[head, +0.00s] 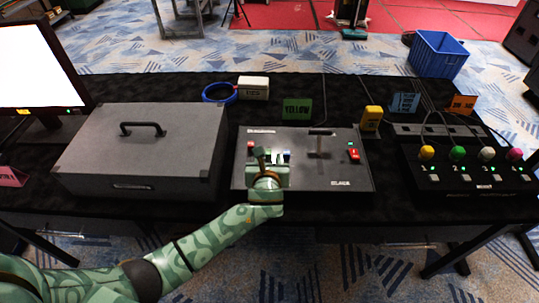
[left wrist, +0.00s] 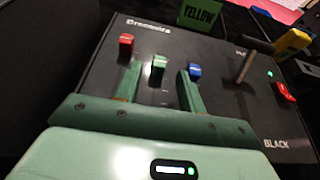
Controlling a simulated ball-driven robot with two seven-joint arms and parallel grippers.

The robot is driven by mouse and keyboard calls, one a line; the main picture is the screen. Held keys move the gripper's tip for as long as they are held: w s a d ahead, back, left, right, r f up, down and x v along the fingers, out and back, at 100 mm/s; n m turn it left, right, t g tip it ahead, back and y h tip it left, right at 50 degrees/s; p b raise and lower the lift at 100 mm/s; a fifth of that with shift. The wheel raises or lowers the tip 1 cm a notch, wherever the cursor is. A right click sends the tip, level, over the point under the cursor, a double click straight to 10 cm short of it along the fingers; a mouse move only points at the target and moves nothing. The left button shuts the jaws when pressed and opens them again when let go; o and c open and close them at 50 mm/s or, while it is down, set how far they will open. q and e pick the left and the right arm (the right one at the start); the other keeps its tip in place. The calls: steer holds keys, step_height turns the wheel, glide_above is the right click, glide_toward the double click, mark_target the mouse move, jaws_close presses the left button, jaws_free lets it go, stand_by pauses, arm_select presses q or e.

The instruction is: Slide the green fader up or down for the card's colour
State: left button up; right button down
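A green card (head: 297,110) with the word YELLOW stands behind the dark console (head: 318,182); it also shows in the left wrist view (left wrist: 200,15). The green fader (left wrist: 158,66) sits between a red fader (left wrist: 126,44) on its left and a blue fader (left wrist: 194,71) on its right. My left gripper (left wrist: 159,82) is open over the console, with one finger on each side of the green fader; I cannot tell whether either finger touches it. In the head view my left gripper (head: 266,160) hides most of the faders. My right gripper is not in view.
A lever (head: 319,143) stands up on the console, right of the faders, near a red switch (head: 353,154). A closed grey case (head: 140,150) lies to the left. A box with coloured knobs (head: 465,178) and cables stands to the right. A yellow device (head: 372,117) is behind the console.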

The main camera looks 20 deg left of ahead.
mark_target(268, 152)
arm_select(q)
steer(key=b+x, duration=0.2)
steer(key=x, duration=0.3)
steer(key=shift+w+a+f, duration=0.1)
steer(key=shift+w+f, duration=0.05)
steer(key=shift+w, duration=0.1)
jaws_close()
steer(key=w, duration=0.1)
steer(key=w+a, duration=0.1)
steer(key=w, duration=0.1)
steer(key=shift+w, duration=0.2)
steer(key=shift+r, duration=0.25)
